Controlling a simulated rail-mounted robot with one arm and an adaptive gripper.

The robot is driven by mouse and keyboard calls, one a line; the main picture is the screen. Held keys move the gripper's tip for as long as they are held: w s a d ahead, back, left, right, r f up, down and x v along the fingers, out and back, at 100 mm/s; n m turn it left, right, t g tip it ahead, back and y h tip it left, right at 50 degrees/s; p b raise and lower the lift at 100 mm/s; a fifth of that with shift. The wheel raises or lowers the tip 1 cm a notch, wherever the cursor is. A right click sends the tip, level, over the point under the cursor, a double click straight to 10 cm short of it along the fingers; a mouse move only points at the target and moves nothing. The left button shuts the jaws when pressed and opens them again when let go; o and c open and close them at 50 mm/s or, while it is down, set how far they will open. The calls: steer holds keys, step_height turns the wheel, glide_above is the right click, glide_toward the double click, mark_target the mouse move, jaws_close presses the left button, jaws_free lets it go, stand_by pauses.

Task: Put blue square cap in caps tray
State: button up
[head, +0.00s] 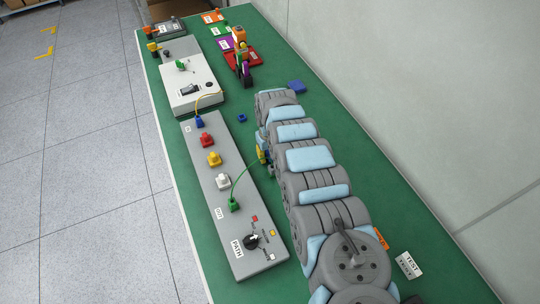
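A small blue square piece (242,118), which looks like the blue square cap, lies flat on the green table to the right of the grey panel. A larger blue block or tray (297,87) lies farther back, just beyond my arm; I cannot tell which it is. Several coloured, labelled trays stand at the far end, including a red one (243,57), a purple one (225,44) and an orange one (213,17). Their labels are too small to read, so I cannot tell the caps tray. My gripper is mostly hidden beside my arm, near the panel's right edge; its fingers are unclear.
The long grey panel (205,178) carries red, yellow, white and green connectors, a knob and a green cable (246,170). A white box (191,90) stands behind it. An orange, black and purple upright stack (243,64) stands near the trays. Green table is clear around the small blue piece.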

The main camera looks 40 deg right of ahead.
steer(key=shift+f, duration=0.2)
steer(key=o, duration=0.8)
steer(key=shift+r, duration=0.1)
step_height(320, 180, up, 11)
steer(key=shift+r+p, duration=0.2)
steer(key=shift+p, duration=0.75)
steer(key=shift+o, duration=0.9)
steer(key=shift+r, duration=0.4)
